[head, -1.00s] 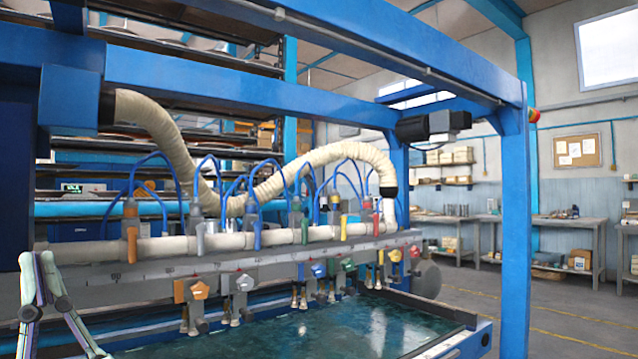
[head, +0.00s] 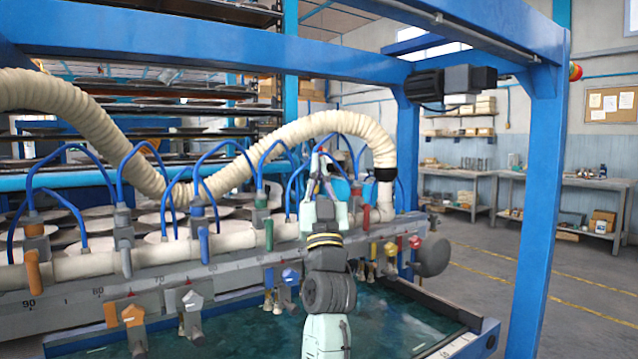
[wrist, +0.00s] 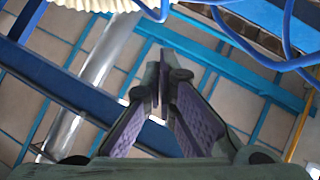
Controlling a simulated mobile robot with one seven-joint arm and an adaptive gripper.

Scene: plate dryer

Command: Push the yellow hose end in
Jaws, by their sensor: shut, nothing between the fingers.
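My gripper (head: 320,160) points upward in front of the pipe with the coloured hose fittings, near the right end of the row. Its fingers are together and empty; in the wrist view, the fingertips (wrist: 160,82) meet below blue hoses. I cannot pick out the yellow hose end now; my arm covers the part of the row between the green fitting (head: 268,233) and the red fitting (head: 366,214). Blue hoses (head: 218,158) loop above the cream pipe (head: 165,250). Whether the gripper touches any hose cannot be told.
A thick ribbed cream hose (head: 335,124) arches behind the gripper to a black collar (head: 384,160). Blue frame beams (head: 190,48) cross above, and a blue post (head: 535,200) stands at right. Coloured knobs (head: 389,249) hang below the pipe over the dark green bed (head: 250,335).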

